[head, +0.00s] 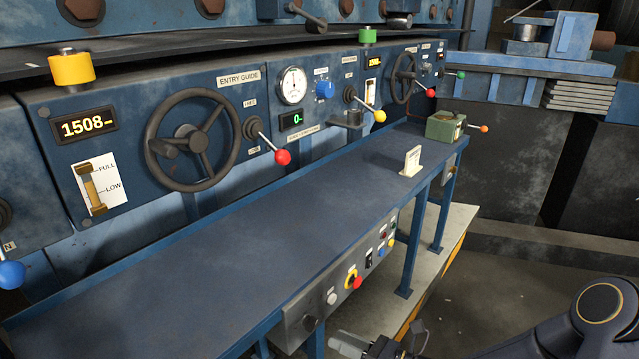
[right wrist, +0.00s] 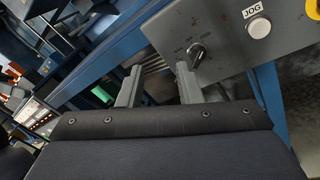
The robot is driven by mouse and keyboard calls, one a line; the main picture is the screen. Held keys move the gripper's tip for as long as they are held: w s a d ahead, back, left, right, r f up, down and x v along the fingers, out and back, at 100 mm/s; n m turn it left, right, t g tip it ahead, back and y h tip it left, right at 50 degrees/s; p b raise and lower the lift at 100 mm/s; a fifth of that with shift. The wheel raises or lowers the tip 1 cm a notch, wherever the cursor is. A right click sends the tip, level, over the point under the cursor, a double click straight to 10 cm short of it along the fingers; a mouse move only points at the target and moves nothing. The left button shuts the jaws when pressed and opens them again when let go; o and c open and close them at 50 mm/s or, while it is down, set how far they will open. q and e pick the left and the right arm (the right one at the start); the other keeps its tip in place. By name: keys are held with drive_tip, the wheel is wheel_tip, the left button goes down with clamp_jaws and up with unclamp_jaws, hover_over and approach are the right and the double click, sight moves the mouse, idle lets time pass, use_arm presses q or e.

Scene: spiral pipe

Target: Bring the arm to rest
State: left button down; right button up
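My right arm comes in at the lower right of the head view. Its gripper (head: 375,346) is at the bottom edge, partly cut off, in front of and below the grey control box. In the right wrist view the two fingers of the right gripper (right wrist: 157,88) stand apart with nothing between them. They point toward the area beside the box's dark rotary knob (right wrist: 196,51), and I cannot tell whether they touch anything. My left gripper is not in view.
A long blue bench (head: 235,255) runs below a panel with a handwheel (head: 192,140) and several coloured levers. The control box (head: 345,285) hangs under its front edge. A white card (head: 411,161) and a green box (head: 445,126) stand at its far end. Floor at right is clear.

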drive_tip(key=s+d+r+n+g+h, duration=0.1)
drive_tip(key=s+r+n+g+h, duration=0.1)
drive_tip(key=s+r+n+g, duration=0.45)
drive_tip(key=s+d+r+n+g+h, duration=0.1)
drive_tip(key=s+d+r+n+h, duration=0.15)
drive_tip(key=s+n, duration=0.7)
drive_tip(key=s+d+r+n+t+h, duration=0.2)
drive_tip(key=s+d+n+t+h, duration=0.2)
drive_tip(key=d+n, duration=0.7)
drive_tip(key=s+n+h, duration=0.1)
drive_tip(key=s+h, duration=0.1)
drive_tip(key=h, duration=0.1)
drive_tip(key=shift+s, duration=0.25)
drive_tip(key=shift+h, duration=0.25)
drive_tip(key=shift+c, duration=0.3)
